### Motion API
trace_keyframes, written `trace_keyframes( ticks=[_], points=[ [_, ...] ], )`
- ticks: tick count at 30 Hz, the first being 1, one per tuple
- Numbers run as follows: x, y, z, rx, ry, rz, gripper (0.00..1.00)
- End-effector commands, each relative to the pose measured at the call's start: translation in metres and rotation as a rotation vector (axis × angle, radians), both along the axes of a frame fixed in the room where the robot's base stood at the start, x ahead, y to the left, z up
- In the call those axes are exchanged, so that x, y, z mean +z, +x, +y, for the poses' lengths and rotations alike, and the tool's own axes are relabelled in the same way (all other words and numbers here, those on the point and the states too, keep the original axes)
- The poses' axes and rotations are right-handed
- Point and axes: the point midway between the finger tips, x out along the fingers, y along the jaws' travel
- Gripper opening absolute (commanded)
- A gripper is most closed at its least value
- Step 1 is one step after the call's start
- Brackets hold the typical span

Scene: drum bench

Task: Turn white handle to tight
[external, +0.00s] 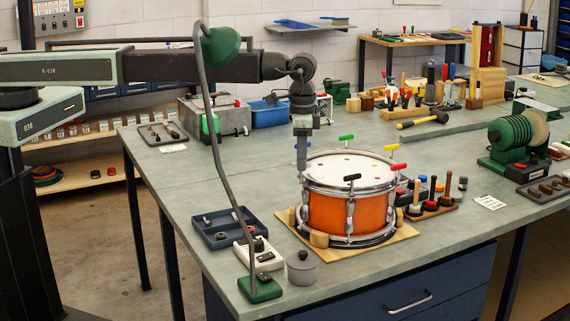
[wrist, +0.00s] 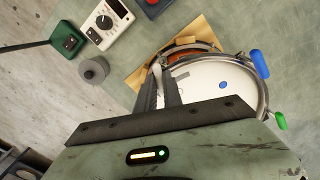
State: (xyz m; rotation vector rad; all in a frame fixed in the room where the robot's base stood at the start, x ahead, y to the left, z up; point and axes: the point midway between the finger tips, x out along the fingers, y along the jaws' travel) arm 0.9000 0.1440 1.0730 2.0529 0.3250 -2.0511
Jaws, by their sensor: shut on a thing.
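The orange drum (external: 345,212) with a white head and metal rims stands on a wooden board; its head also shows in the wrist view (wrist: 205,85). My gripper (external: 302,165) points down at the left edge of the drum's rim. In the wrist view its fingers (wrist: 160,85) are close together at the rim, shut on the white handle (wrist: 157,70), of which only a small part shows between the tips. The rest of the handle is hidden by the fingers. In the external view my gripper hides it.
Other handles stand around the rim: green (external: 347,138), yellow (external: 391,148), red (external: 398,167) and blue (wrist: 259,63). A green lamp (external: 260,288) with a tall bent stem, a grey pot (external: 302,267), a white meter (external: 258,252) and a blue tray (external: 228,228) stand left of the drum.

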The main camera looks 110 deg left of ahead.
Motion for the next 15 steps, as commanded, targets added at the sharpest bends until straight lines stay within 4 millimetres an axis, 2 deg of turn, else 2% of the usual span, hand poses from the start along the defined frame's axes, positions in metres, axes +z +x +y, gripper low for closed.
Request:
trace_keyframes(
  ticks=[8, 15],
  points=[
    [-0.0003, -0.0004, 0.0002, -0.165, 0.000, 0.002, 0.00],
    [-0.0005, -0.0005, 0.0000, -0.388, 0.000, 0.002, 0.00]
  ],
)
